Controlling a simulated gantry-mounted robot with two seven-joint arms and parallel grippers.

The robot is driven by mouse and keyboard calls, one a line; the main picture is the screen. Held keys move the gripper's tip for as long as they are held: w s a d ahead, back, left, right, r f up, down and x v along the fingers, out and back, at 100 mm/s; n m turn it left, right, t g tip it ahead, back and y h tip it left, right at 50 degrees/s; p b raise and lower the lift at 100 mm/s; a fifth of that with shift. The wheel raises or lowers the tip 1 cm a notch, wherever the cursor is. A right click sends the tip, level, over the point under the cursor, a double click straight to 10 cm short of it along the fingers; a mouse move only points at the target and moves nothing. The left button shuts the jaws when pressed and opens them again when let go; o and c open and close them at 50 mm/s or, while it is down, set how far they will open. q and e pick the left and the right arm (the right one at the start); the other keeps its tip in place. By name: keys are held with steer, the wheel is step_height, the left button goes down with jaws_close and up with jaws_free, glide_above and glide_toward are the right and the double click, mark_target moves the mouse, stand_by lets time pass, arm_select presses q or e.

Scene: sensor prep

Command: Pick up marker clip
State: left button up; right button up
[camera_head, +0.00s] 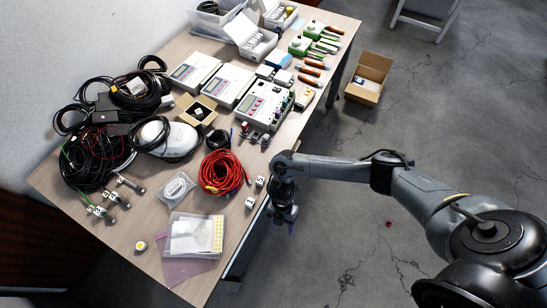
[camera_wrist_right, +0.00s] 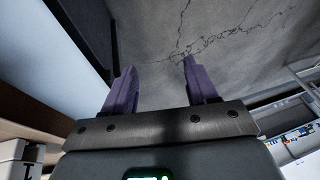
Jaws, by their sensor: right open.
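Small white blocks with dark lettering sit near the table's right edge, one at the front (camera_head: 249,202) and one just behind it (camera_head: 260,181); they may be marker clips. Similar lettered white tags (camera_head: 98,211) sit around the metal sensor rods at the left. My right gripper (camera_head: 287,222) hangs just off the right table edge, beside the white blocks and apart from them. In the right wrist view its purple fingers (camera_wrist_right: 158,75) are spread, with only floor between them. A white lettered block (camera_wrist_right: 14,158) shows at the lower left there. My left gripper is not in view.
A red cable coil (camera_head: 222,172) lies near the blocks. Black cable coils (camera_head: 88,160) fill the left side; instruments (camera_head: 264,104) stand behind. A cardboard box (camera_head: 369,78) is on the floor.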

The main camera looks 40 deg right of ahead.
steer(key=w+d+r+t, duration=0.1)
steer(key=w+d+r, duration=0.3)
steer(key=w, duration=0.2)
steer(key=w+d+r+t+h, duration=0.1)
steer(key=w+d+r, duration=0.3)
steer(key=w+r, duration=0.1)
steer(key=w+d+r+t+h, duration=0.1)
steer(key=w+d+r, duration=0.3)
steer(key=w, duration=0.4)
steer(key=shift+d+r+m+t, duration=0.15)
steer(key=shift+d+m+t, duration=0.15)
steer(key=shift+f+b, duration=0.5)
steer(key=shift+f, duration=0.25)
step_height(320, 180, down, 4)
steer(key=shift+a+b, duration=0.1)
steer(key=shift+b, duration=0.85)
steer(key=shift+f, duration=0.35)
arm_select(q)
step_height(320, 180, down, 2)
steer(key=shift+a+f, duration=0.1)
